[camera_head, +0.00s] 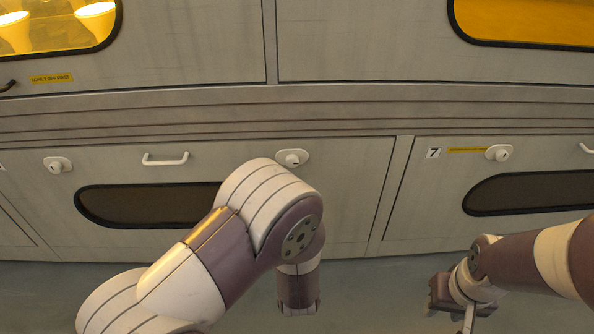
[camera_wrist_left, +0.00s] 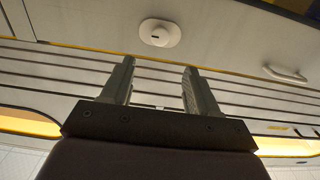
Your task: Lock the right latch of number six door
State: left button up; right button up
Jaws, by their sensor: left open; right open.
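The middle lower door (camera_head: 345,190), left of the door labelled 7, shows no readable number. Its right latch (camera_head: 291,158) is a white oval plate with a round knob, just above my left arm's elbow. In the left wrist view, a white latch (camera_wrist_left: 160,32) with a small dark slot faces the camera. I cannot tell whether it is locked. My left gripper (camera_wrist_left: 157,68) is open and empty, its fingers pointing towards that latch and apart from it. In the head view my left arm hides its fingers. My right gripper (camera_head: 464,312) is open and empty at the lower right.
The middle door has a white handle (camera_head: 165,159), a left latch (camera_head: 57,164) and a dark window (camera_head: 130,204) partly behind my left arm. Door seven (camera_head: 432,220) has its own latch (camera_head: 498,153). Yellow-lit windows (camera_head: 530,22) are above. The floor (camera_head: 385,290) between my arms is clear.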

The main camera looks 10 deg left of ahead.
aim_at(292, 163)
pick_arm(q)
jog(key=b+x, duration=0.1)
jog(key=x, duration=0.2)
jog(key=b+x, duration=0.1)
jog(key=x, duration=0.2)
jog(key=b+x, duration=0.2)
jog(key=x, duration=0.1)
jog(key=shift+w+a+f, duration=0.1)
jog(key=shift+w+f, duration=0.25)
jog(key=shift+w, duration=0.05)
jog(key=shift+w+a+r, duration=0.15)
jog(key=shift+w+r, duration=0.05)
jog(key=shift+w, duration=0.4)
grip_shut()
